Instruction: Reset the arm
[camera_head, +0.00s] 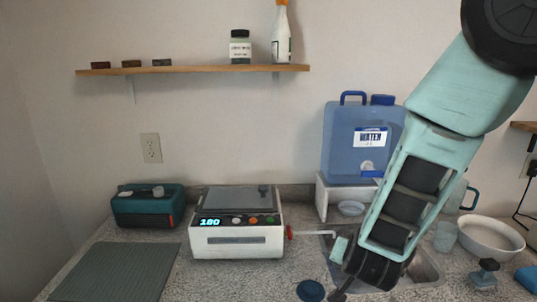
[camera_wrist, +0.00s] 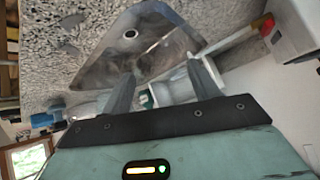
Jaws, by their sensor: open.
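My arm (camera_head: 420,180) reaches down from the upper right in the head view, over the counter and in front of the sink. My gripper (camera_wrist: 163,80) shows in the wrist view with its two grey fingers spread apart and nothing between them. Beyond the fingertips lies the metal sink basin (camera_wrist: 150,50) with its round drain. In the head view the gripper's end is low in the picture and partly hidden by the wrist; the sink (camera_head: 425,270) shows beside it.
A white machine (camera_head: 238,240) with a lit display reading 180 stands left of my arm. A blue water container (camera_head: 345,135) stands on a white stand behind it. A white bowl (camera_head: 490,238) and a glass (camera_head: 445,237) are at right. A ribbed mat (camera_head: 115,272) lies bare at left.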

